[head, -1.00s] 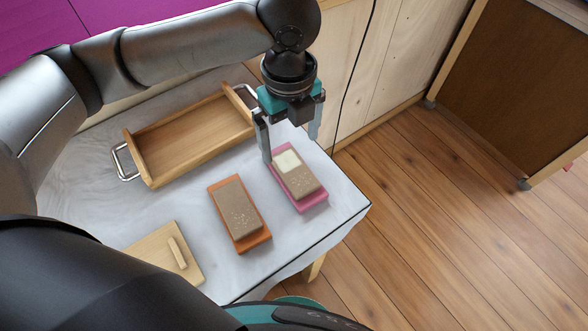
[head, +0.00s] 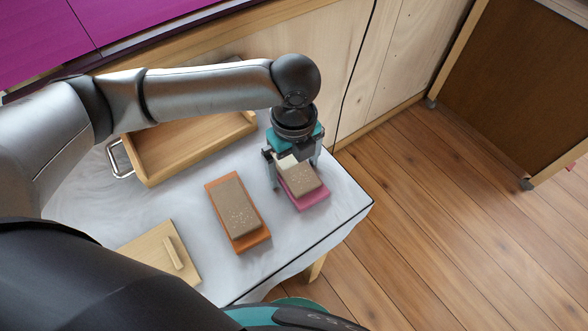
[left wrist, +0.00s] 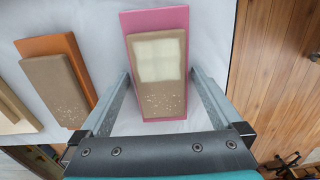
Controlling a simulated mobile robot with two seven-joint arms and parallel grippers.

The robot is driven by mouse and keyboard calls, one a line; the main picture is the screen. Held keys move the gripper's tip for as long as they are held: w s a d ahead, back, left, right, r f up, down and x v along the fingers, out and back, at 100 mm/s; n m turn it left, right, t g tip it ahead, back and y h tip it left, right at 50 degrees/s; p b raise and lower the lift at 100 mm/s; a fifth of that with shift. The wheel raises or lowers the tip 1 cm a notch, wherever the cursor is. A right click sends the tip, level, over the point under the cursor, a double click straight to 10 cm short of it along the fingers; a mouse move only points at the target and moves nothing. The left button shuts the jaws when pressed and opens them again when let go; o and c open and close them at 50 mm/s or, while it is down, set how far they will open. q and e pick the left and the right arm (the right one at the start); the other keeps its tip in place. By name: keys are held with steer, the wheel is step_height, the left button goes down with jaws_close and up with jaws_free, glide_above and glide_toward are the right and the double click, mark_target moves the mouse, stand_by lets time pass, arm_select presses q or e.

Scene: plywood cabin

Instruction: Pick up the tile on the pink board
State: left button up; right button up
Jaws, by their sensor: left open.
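A brown tile (head: 303,181) with a cream square patch and pale speckles lies on the pink board (head: 315,201), near the table's right corner. In the left wrist view the tile (left wrist: 160,103) and the pink board (left wrist: 158,20) are in the middle. My left gripper (head: 294,172) points down over the tile's far part, partly hiding it. It is open and empty. In the left wrist view its two fingers stand on either side of the tile, with gaps. I cannot tell how far the tips are above the table. My right gripper is not in view.
An orange board (head: 254,242) with another brown tile (head: 236,207) lies to the left. A wooden tray (head: 190,150) with metal handles is behind, and a pale wooden board (head: 150,254) with a grip is at the front. Cabinet panels (head: 345,60) rise behind the table.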

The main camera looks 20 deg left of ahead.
arm_select(q)
steer(key=shift+r, duration=0.1)
steer(key=c, duration=1.4)
